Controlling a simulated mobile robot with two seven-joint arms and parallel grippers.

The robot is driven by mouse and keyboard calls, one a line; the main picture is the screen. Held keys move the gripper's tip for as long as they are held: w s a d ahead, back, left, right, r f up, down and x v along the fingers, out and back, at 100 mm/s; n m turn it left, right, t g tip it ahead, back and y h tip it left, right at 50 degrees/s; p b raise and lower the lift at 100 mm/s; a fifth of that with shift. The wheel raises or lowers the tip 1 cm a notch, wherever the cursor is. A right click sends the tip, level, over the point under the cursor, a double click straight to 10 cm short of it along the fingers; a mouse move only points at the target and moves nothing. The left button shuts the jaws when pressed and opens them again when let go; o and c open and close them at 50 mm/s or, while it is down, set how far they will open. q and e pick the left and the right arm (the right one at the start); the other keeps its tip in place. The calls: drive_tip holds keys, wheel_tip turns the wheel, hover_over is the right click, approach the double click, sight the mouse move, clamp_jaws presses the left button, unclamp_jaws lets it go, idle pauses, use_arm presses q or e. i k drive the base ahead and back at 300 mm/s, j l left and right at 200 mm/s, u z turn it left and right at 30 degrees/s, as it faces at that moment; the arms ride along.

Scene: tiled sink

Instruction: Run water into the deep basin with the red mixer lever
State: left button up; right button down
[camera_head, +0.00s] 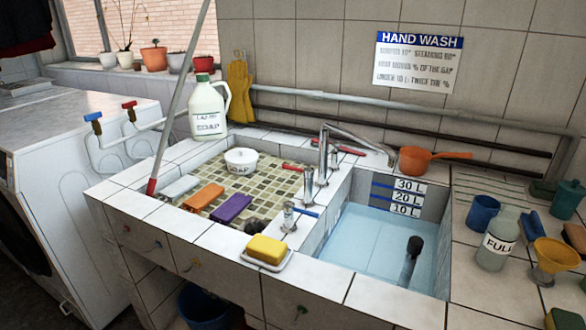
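The deep basin (345,248) is at the right of the tiled sink, with 30 L, 20 L and 10 L labels (407,198) on its back wall. Its lower part looks pale blue; I cannot tell whether water stands in it. A dark upright pipe (410,262) stands inside. A metal mixer (323,155) stands at the divider, its spout (362,140) reaching right over the back of the deep basin. Red levers show left of the mixer (293,167) and behind it (350,151). A blue lever (304,212) sits on a nearer tap. Neither gripper is in view.
The shallow mosaic basin (262,190) holds a white soap tub (241,160). A yellow sponge (267,249) lies on the front rim. An orange pan (430,159), blue cup (482,212), bottle (497,240) and funnel (552,258) crowd the right counter. A pole (180,100) leans at left.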

sight(309, 172)
drive_tip(key=i+j+z, duration=0.2)
drive_tip(key=j+z, duration=0.2)
drive_tip(key=j, duration=0.15)
drive_tip(key=i+j+z, duration=0.1)
drive_tip(key=j+z, duration=0.3)
drive_tip(key=j, duration=0.15)
drive_tip(key=j+z, duration=0.4)
drive_tip(key=j, duration=0.2)
